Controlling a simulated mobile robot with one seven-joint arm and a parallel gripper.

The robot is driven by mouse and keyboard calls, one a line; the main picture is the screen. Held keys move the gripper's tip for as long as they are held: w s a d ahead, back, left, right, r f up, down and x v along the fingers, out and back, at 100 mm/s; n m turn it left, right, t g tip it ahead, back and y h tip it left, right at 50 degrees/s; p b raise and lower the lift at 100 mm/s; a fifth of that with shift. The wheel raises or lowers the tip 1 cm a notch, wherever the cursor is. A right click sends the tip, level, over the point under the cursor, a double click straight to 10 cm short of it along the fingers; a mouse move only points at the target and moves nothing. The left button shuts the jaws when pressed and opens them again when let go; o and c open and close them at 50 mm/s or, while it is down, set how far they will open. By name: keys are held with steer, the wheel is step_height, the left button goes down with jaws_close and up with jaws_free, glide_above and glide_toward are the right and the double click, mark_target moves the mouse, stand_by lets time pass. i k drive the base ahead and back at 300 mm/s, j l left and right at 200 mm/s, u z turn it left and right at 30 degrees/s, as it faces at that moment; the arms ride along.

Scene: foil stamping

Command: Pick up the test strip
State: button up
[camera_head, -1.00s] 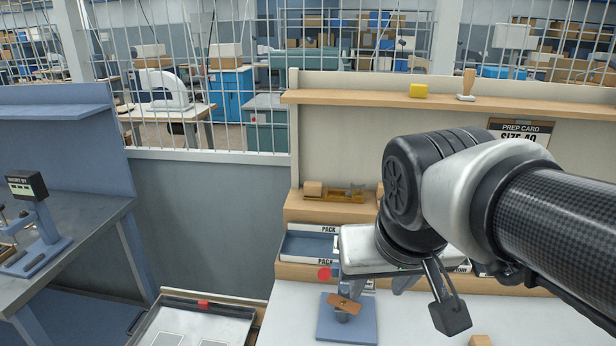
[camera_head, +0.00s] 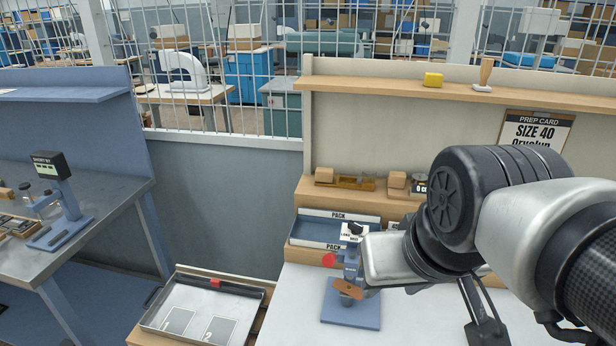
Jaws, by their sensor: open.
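A small brown strip (camera_head: 348,288), which may be the test strip, lies at a tilt on the blue stamping press (camera_head: 350,313) on the white bench. I cannot tell for sure that it is the test strip. My gripper (camera_head: 388,287) is just right of the press, overlapping it in this view. It is open, with its fingers mostly hidden under its pale housing. I see nothing held in it. Whether it touches the press cannot be told.
A blue PACK tray (camera_head: 318,231) stands behind the press. A grey tray (camera_head: 250,288) with two numbered panels sits low at left. A PREP CARD (camera_head: 535,130) hangs on the back panel. Another press (camera_head: 62,205) stands on the left bench. The front bench top is mostly clear.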

mark_target(346, 287)
steer(key=k, duration=0.3)
steer(key=j+z, duration=0.35)
steer(key=k+j+z, duration=0.15)
steer(key=z, duration=0.2)
steer(key=k+j+z, duration=0.15)
steer(key=z, duration=0.2)
steer(key=j, duration=0.1)
